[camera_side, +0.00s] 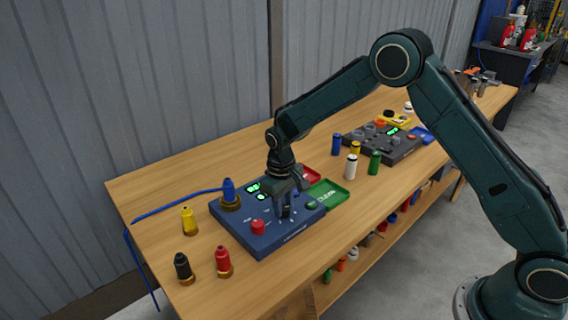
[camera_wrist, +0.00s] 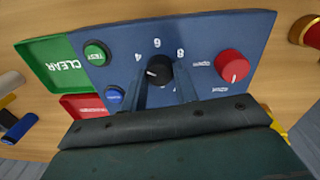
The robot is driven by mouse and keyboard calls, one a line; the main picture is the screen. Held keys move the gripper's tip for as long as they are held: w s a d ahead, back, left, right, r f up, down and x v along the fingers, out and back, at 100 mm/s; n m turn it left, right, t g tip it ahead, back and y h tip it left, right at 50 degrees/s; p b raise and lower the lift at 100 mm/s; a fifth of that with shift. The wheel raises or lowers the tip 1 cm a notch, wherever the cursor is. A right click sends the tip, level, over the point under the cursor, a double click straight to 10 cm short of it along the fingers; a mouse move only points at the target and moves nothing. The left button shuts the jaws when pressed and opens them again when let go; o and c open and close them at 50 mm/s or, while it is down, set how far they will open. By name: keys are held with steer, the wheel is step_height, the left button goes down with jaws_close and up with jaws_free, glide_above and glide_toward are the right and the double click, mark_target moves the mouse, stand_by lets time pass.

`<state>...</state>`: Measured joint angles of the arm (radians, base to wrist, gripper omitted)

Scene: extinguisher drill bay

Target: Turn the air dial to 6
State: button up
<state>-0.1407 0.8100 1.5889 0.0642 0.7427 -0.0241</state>
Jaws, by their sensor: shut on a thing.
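The air dial, a black knob (camera_wrist: 159,69) with printed figures around it, sits on the blue control panel (camera_wrist: 120,38). A white mark on the knob points to its left in the wrist view, below the 4. The 6 is straight above the knob and the 8 at upper right. My gripper (camera_side: 285,211) points down over the panel, which also shows in the side view (camera_side: 262,240). In the wrist view my gripper (camera_wrist: 163,82) is shut on the knob, one finger on each side. The fingers hide the scale below the knob.
A red knob (camera_wrist: 231,66) is right of the dial. Green TEST (camera_wrist: 96,54) and blue (camera_wrist: 114,95) buttons are at left. A green CLEAR tray (camera_wrist: 55,60) and a red tray (camera_wrist: 84,105) adjoin the panel. Yellow (camera_side: 189,221), black (camera_side: 183,268) and red (camera_side: 223,262) nozzle-like pieces stand nearby.

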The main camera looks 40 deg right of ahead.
steer(key=m, duration=0.6)
steer(key=shift+d+r+m, duration=0.1)
steer(key=shift+r+m, duration=0.05)
steer(key=shift+m, duration=0.15)
steer(key=m, duration=0.5)
steer(key=shift+w+m, duration=0.1)
steer(key=shift+m, duration=0.3)
steer(key=o, duration=1)
steer(key=shift+c, duration=0.2)
step_height(320, 180, up, 14)
steer(key=shift+w+a, duration=0.2)
